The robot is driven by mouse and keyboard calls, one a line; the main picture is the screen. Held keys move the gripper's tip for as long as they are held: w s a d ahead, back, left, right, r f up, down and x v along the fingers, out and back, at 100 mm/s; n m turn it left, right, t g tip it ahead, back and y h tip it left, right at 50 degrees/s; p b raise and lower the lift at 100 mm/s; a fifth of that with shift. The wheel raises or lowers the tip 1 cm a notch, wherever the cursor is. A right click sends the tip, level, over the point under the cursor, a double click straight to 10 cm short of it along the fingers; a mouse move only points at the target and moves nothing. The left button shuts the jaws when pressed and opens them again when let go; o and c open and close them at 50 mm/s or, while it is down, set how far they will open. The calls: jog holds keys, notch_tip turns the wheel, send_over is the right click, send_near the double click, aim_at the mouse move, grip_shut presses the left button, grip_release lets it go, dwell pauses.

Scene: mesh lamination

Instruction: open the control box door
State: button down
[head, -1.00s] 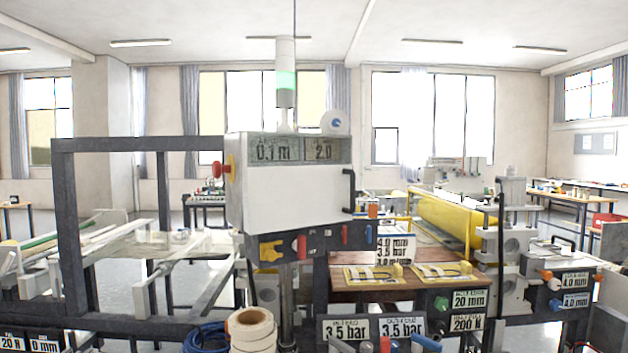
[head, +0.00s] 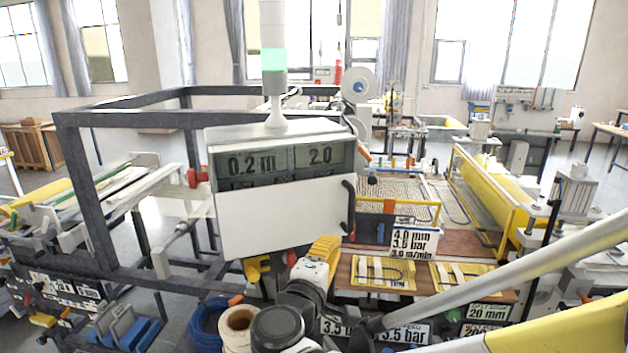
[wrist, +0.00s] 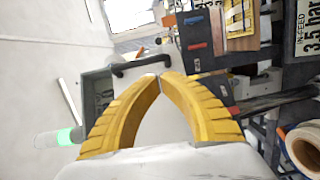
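The control box (head: 210,190) is a pale box below a green-lit signal column, with two displays above a blank white door (head: 280,212). The door looks closed. A black bar handle (head: 348,206) stands upright at the door's right edge; in the wrist view the handle (wrist: 137,65) lies just beyond the fingertips. My gripper (head: 328,243) has yellow ribbed fingers and is below and slightly left of the handle, in front of the box's lower right. In the wrist view my gripper's (wrist: 161,77) fingertips almost meet, with nothing visible between them. Contact with the handle cannot be made out.
A dark frame (head: 80,180) stands left of the box. Below are a cable spool (head: 237,320) and a blue coil (head: 205,322). Yellow-framed sheets (head: 383,275) lie on a wooden board at right, near a yellow roller (head: 495,190). The space before the door's left part is clear.

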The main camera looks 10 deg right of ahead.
aim_at(343, 214)
jog(key=shift+t, duration=0.3)
jog(key=x, duration=0.6)
jog(key=a+r+x, duration=0.1)
jog(key=x, duration=0.2)
jog(key=shift+w+d, duration=0.2)
jog(key=shift+w, duration=0.3)
